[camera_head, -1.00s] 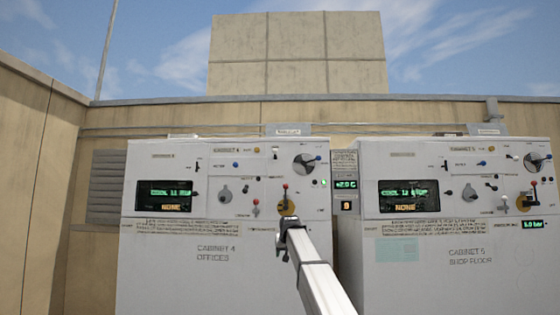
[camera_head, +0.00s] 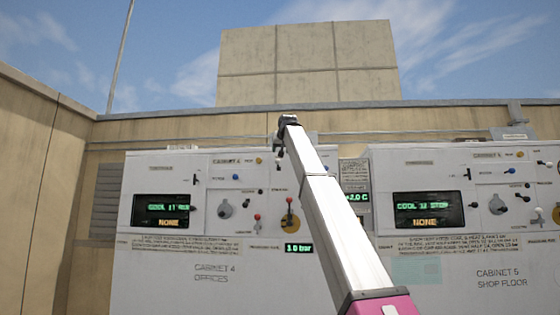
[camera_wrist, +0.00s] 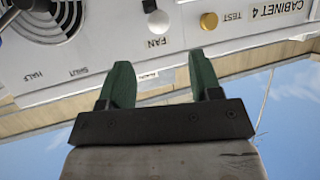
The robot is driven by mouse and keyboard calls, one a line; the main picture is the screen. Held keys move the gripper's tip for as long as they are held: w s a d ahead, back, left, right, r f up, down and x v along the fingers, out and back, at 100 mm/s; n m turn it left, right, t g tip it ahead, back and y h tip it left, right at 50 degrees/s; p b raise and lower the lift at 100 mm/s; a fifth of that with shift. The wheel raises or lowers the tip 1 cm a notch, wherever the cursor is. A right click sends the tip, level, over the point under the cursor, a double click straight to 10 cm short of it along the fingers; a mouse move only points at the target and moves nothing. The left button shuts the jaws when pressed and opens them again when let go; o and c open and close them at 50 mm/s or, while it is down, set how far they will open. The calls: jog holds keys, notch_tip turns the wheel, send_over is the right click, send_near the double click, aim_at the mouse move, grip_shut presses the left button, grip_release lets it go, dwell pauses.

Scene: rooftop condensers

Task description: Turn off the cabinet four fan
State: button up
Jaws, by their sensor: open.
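Cabinet 4 (camera_head: 215,285) is the left white cabinet, with a dark screen, knobs and levers. In the wrist view, which is upside down, the fan switch (camera_wrist: 158,21) is a small pale-tipped toggle above the FAN label. My gripper (camera_wrist: 163,78) is open and empty, its two green fingers apart, and the fan switch lies beyond the fingertips, not between them. In the head view my gripper (camera_head: 286,124) is at the cabinet's top edge, and my arm hides part of the panel's right side.
A yellow TEST button (camera_wrist: 209,21) sits beside the fan switch. A large dial (camera_wrist: 48,15) with HALF and SHUT labels is on its other side. Cabinet 5 (camera_head: 480,300) stands on the right. A narrow unit with a display (camera_head: 356,198) is between the cabinets. Sky is open above.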

aim_at(278, 160)
jog(key=x, duration=1)
jog(key=shift+w, duration=0.25)
grip_shut()
